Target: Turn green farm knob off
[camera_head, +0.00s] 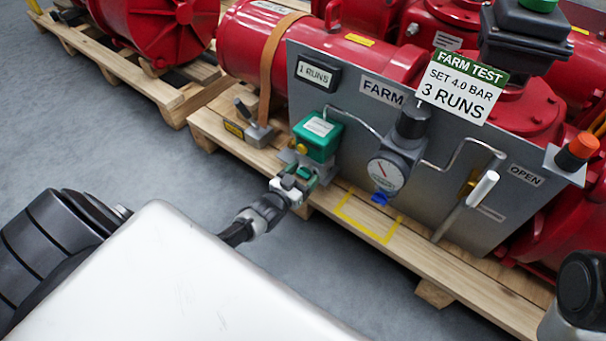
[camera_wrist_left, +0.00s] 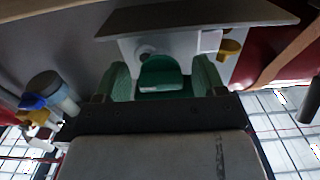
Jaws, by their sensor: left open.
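The green farm knob (camera_wrist_left: 160,73) shows in the left wrist view below a pale block, under a green box (camera_head: 317,137) with a white label on the grey FARM panel. My left gripper (camera_head: 300,183) is at the underside of this box in the head view. In the wrist view its two green-padded fingers (camera_wrist_left: 162,88) are apart, one on each side of the knob. Small gaps seem to show between pads and knob; I cannot tell whether either pad touches. In the head view the knob is mostly hidden by the gripper. My right gripper is not in view.
A pressure gauge (camera_head: 385,173) with a blue part below it is right of the box. A metal lever with a white grip (camera_head: 482,189) is farther right. A wooden pallet (camera_head: 420,250) carries the panel and red actuators. The grey floor (camera_head: 110,140) at left is clear.

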